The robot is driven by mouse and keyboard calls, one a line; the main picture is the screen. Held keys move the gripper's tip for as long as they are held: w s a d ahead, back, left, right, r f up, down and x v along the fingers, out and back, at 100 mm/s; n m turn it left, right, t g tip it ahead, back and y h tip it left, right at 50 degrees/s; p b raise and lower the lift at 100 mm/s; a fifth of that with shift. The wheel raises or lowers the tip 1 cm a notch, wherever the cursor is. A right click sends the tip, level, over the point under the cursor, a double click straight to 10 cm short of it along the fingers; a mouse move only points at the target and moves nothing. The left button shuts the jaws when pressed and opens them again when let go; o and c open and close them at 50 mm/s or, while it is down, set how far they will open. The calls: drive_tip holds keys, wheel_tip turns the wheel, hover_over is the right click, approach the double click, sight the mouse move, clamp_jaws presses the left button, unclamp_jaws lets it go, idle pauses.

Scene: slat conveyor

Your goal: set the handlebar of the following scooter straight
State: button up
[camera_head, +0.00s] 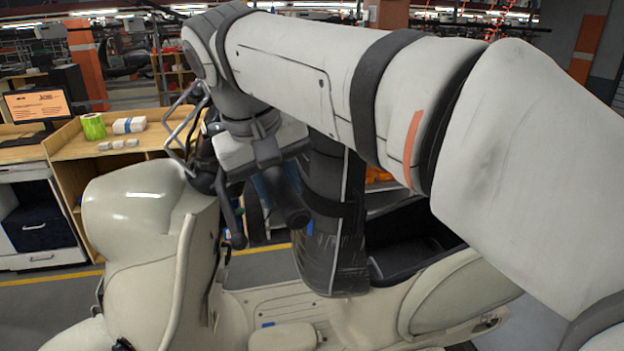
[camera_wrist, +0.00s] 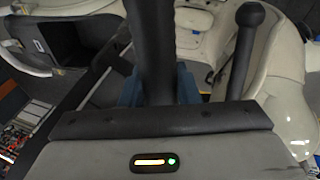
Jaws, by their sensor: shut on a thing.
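A cream scooter (camera_head: 150,225) stands on the floor with its front to the left in the head view. Its black handlebar grip (camera_head: 291,208) sticks out toward the right and the camera from behind the front shield. My gripper (camera_head: 270,185) is over this grip. In the wrist view, my gripper (camera_wrist: 158,90) has its blue fingers on both sides of the black grip (camera_wrist: 152,45) and is shut on it. A black lever (camera_head: 233,222) hangs beside the grip; a dark rod with a rounded end (camera_wrist: 248,18) shows in the wrist view. My arm hides part of the handlebar.
The scooter's open dark compartment (camera_head: 415,247) is at the right. Yellow-lined floor shows behind.

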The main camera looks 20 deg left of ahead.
drive_tip(key=shift+s+a+r, duration=0.35)
drive_tip(key=shift+s+a, duration=0.1)
drive_tip(key=shift+s+a+r+m+g+h, duration=0.2)
drive_tip(key=shift+s+a+r+m, duration=0.25)
drive_tip(key=shift+a, duration=0.15)
drive_tip(key=shift+s+a+r+m+g+h, duration=0.2)
drive_tip(key=shift+s+a+r+m, duration=0.15)
drive_tip(key=shift+a, duration=0.2)
drive_tip(key=shift+s+a, duration=0.1)
drive_tip(key=shift+s+a+r, duration=0.1)
drive_tip(key=shift+a, duration=0.1)
drive_tip(key=o, duration=0.9)
drive_tip(key=shift+s+a, duration=0.1)
drive_tip(key=shift+s, duration=0.1)
drive_tip(key=shift+o, duration=0.8)
drive_tip(key=shift+w, duration=0.1)
